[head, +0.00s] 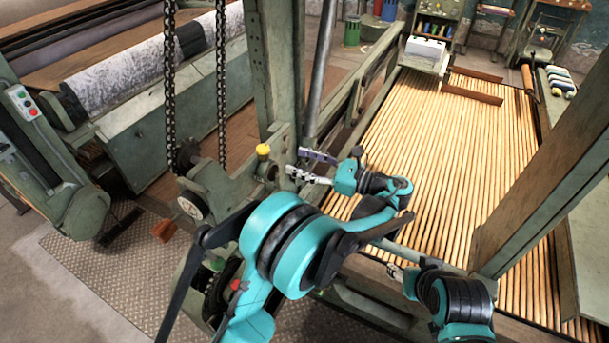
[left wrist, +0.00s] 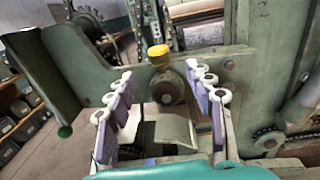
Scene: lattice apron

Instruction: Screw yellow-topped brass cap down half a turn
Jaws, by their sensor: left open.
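The yellow-topped brass cap shows its yellow top (head: 263,150) on the green machine frame in the head view. In the left wrist view the yellow top (left wrist: 158,53) stands upright above a round, dull brass-coloured body (left wrist: 168,88). My left gripper (head: 297,163) is open and empty, just right of the cap and apart from it. In the left wrist view its purple-padded fingers spread to either side of the cap, which lies beyond them. My right gripper (head: 393,270) is low in the head view, away from the cap; its jaw opening is unclear.
Chains (head: 170,80) hang behind and left of the cap. A green upright post (head: 268,60) rises close beside it. A wide bed of wooden slats (head: 450,150) lies to the right. A control box (head: 24,103) with coloured buttons is at far left.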

